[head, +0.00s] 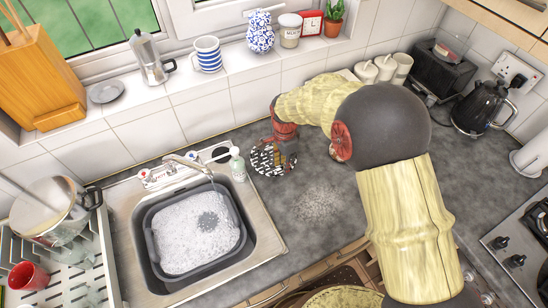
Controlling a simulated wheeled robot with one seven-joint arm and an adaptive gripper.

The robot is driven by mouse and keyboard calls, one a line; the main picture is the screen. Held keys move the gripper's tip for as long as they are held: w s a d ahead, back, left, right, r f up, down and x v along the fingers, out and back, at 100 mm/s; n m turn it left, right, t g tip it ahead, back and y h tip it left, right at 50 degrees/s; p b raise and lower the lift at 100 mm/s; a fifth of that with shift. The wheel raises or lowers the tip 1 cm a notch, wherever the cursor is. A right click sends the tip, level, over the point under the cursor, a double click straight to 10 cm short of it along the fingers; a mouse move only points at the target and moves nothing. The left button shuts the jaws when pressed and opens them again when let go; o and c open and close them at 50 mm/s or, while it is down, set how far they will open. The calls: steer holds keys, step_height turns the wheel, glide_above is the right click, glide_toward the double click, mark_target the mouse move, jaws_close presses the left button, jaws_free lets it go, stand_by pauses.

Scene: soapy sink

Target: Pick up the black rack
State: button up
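A round, dark, lattice-like thing with pale gaps (263,160) lies on the grey counter, right of the soap bottle. It looks like the black rack, but it is small in the view. My gripper (287,157) is over its right part, pointing down. The red wrist part is just above it and hides some of the rack. The fingertips are too small and dark to show whether they are open or shut, or whether they touch the rack.
A metal sink (128,250) with a grey basin (158,268) of foamy water is at the left. A soap bottle (238,168) stands close left of the rack. The tiled wall and sill (185,85) are behind. Open counter (320,205) lies in front, with a kettle (480,108) at the right.

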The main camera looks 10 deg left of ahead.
steer(key=shift+f, duration=0.35)
steer(key=shift+c, duration=1.1)
jaws_close()
